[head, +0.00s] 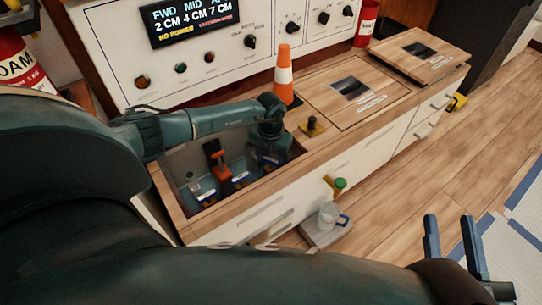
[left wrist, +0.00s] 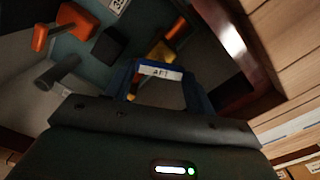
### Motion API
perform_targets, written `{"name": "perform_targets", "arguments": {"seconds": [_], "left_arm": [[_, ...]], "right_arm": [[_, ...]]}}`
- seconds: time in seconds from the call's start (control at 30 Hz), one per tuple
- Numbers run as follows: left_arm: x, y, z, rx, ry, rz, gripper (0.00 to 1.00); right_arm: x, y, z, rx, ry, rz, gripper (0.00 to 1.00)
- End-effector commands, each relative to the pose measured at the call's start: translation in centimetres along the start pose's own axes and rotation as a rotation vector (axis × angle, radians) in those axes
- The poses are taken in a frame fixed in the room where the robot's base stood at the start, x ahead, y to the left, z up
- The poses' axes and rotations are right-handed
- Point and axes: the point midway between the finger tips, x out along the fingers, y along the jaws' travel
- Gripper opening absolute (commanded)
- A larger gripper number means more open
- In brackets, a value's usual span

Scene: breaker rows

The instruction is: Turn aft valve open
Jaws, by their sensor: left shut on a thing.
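My left gripper (head: 268,150) reaches down into the open compartment in the counter, at its right end. In the left wrist view my left gripper's blue fingers (left wrist: 160,85) stand either side of a white label (left wrist: 160,72) that reads AFT. The gripper is shut on the aft valve's handle, which is mostly hidden by the gripper; its exact angle cannot be told. An orange valve handle (head: 217,160) stands to the left in the compartment, and orange also shows in the left wrist view (left wrist: 75,20). My right gripper (head: 453,245) is open and empty above the floor at the right.
A display (head: 190,20) on the panel reads FWD 2 CM, MID 4 CM and NO POWER. An orange and white cone (head: 284,75) stands behind the compartment. A black knob (head: 312,124) is on the counter's right part.

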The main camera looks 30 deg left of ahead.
Motion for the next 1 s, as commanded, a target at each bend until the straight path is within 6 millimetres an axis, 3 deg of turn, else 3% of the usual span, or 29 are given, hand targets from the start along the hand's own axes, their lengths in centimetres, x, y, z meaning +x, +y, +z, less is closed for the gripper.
{"name": "perform_targets", "arguments": {"seconds": [0.5,1.0], "left_arm": [[-0.07,0.29,0.10,0.404,0.000,0.002,0.32],[-0.03,0.33,0.07,0.525,0.001,0.001,0.32]], "right_arm": [[-0.07,0.01,0.36,-0.005,-0.010,-0.001,0.36],[-0.07,0.03,-0.02,-0.004,-0.003,-0.001,0.36]]}}
